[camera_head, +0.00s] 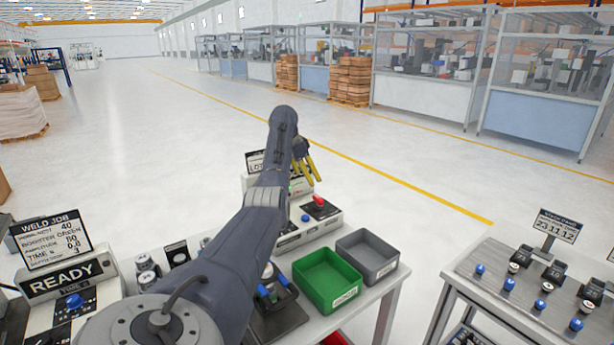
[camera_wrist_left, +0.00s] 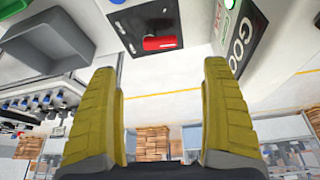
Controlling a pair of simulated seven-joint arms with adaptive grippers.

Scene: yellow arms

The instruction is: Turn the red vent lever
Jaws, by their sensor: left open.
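The red vent lever (camera_head: 318,201) sticks up from a dark plate on a white box on the table. In the left wrist view the red lever (camera_wrist_left: 158,43) lies across the plate, above and between the fingertips. My left gripper (camera_head: 308,167) hangs above and just behind the lever, with yellow fingers pointing down. In the left wrist view my left gripper (camera_wrist_left: 160,78) is open, with nothing between the fingers and a gap to the lever. My arm hides part of the table and the sign behind it. My right gripper is not in view.
A green bin (camera_head: 327,279) and a grey bin (camera_head: 367,255) stand in front of the box. A blue button (camera_head: 305,218) sits beside the lever. A sign panel (camera_wrist_left: 246,34) stands close to the lever in the wrist view. A second table (camera_head: 520,290) is at the right.

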